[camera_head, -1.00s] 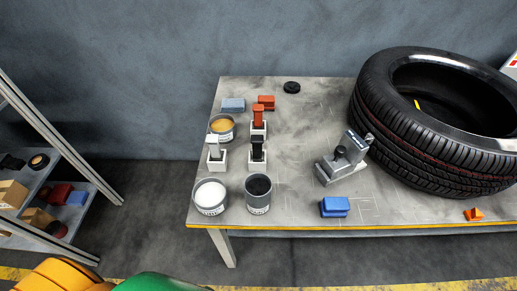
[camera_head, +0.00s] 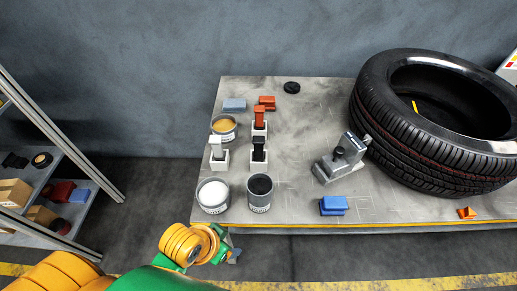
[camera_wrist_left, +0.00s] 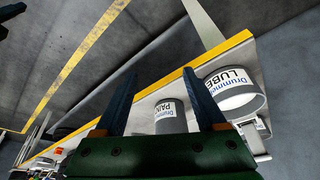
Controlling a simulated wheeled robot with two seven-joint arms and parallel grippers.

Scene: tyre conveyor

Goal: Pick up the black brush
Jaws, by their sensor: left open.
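The black brush (camera_head: 259,149) stands upright in a small white holder (camera_head: 259,166) on the table, behind the dark paint can (camera_head: 259,193). My left gripper (camera_head: 235,255) is low in front of the table's front edge, away from the brush. In the left wrist view its two fingers (camera_wrist_left: 164,95) are spread with nothing held, and the paint can (camera_wrist_left: 170,117) shows beyond the gap. I cannot make out the black brush there. My right gripper is not in view.
A can with white contents (camera_head: 213,196) stands near the table's front left corner. A shelf (camera_head: 85,205) stands left.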

